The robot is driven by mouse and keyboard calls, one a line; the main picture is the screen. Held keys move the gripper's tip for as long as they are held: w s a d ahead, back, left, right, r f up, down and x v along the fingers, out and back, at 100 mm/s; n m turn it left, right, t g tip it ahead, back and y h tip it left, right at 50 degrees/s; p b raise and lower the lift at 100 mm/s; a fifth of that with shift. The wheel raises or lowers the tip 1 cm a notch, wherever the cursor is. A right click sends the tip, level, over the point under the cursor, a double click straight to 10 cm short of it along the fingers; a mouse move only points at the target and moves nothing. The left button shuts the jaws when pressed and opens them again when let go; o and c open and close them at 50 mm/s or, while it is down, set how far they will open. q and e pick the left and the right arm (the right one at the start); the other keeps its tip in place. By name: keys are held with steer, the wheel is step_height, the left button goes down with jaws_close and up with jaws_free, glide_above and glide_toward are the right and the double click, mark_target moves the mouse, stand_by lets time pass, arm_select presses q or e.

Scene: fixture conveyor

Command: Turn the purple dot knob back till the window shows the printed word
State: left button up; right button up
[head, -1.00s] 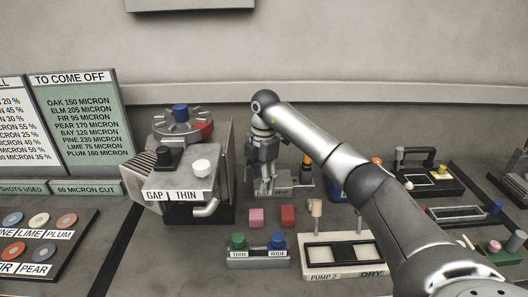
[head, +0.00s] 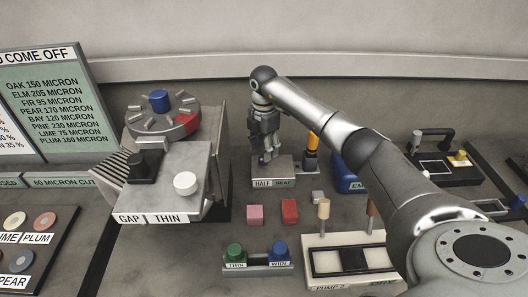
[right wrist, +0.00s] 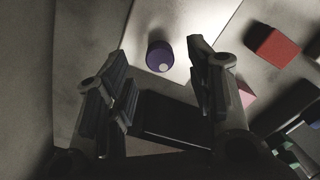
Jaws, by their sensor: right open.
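A small grey fixture (head: 272,181) stands behind the pink and red blocks in the head view. Its front carries two words, HALF at left and a smaller NEAT at right. The purple knob (right wrist: 160,56) with a pale dot shows in the right wrist view on a light plate. In the head view the knob is hidden behind my gripper. My right gripper (head: 266,158) is open and points down over this fixture. In the right wrist view its fingertips (right wrist: 157,54) lie to either side of the knob, apart from it. My left gripper is not in view.
A pink block (head: 255,215) and a red block (head: 289,211) sit in front. At left is a larger machine (head: 165,200) marked GAP and THIN. A yellow-and-dark post (head: 311,152) and a blue container (head: 347,180) stand close on the right.

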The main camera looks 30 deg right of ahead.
step_height(320, 180, down, 4)
steer(key=shift+r, duration=0.25)
steer(key=shift+c, duration=1)
steer(key=c, duration=0.8)
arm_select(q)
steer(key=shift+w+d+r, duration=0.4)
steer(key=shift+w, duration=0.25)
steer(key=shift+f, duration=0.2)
arm_select(e)
steer(key=shift+n, duration=0.4)
